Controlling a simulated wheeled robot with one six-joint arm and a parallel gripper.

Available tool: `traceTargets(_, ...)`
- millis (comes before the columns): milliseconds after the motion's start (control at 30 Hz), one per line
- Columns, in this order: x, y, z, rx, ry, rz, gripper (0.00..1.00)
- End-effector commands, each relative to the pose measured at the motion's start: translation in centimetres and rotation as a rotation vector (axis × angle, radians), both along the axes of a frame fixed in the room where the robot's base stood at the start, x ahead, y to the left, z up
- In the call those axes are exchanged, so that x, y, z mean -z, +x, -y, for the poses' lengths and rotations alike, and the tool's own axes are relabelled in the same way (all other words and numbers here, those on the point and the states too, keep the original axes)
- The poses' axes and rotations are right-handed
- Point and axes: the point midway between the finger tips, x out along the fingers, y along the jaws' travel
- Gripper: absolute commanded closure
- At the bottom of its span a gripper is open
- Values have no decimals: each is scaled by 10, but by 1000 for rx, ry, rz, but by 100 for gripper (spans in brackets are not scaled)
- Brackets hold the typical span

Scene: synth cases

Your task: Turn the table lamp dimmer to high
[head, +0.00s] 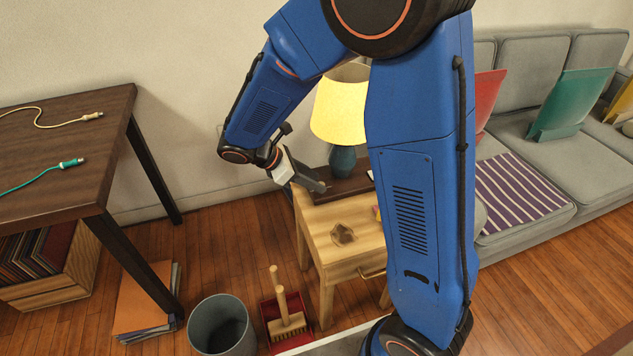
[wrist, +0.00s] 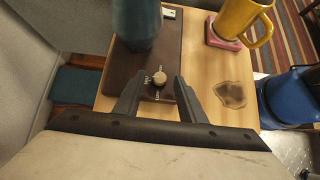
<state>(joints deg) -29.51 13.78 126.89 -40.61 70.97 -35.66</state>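The table lamp stands on a dark brown board (wrist: 92,61) on a wooden side table (head: 345,255). Its lit yellow shade (head: 340,108) and blue base (head: 343,160) show in the head view, the shade partly behind my arm. The base (wrist: 137,22) shows at the top of the wrist view. The dimmer knob (wrist: 159,76) is a small round pale knob with small marks around it on the board; I cannot read its setting. My gripper (wrist: 158,92) is open and empty, fingers on either side just short of the knob, not visibly touching it. The gripper (head: 318,186) hides the knob in the head view.
A yellow mug (wrist: 238,20) stands on a pink coaster (wrist: 222,39) right of the board. A brown stain (wrist: 230,95) marks the tabletop. A grey bin (head: 221,325) and a red dustpan (head: 271,309) with a brush are on the floor. A grey sofa (head: 537,148) is at right.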

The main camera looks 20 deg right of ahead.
Motion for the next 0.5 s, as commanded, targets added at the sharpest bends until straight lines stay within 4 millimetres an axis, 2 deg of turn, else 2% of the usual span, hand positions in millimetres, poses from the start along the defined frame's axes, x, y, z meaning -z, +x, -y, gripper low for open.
traceTargets(200,10,0,10,-1,0,-1,63)
traceTargets(467,11,0,11,-1,0,-1,63)
traceTargets(500,11,0,11,-1,0,-1,66)
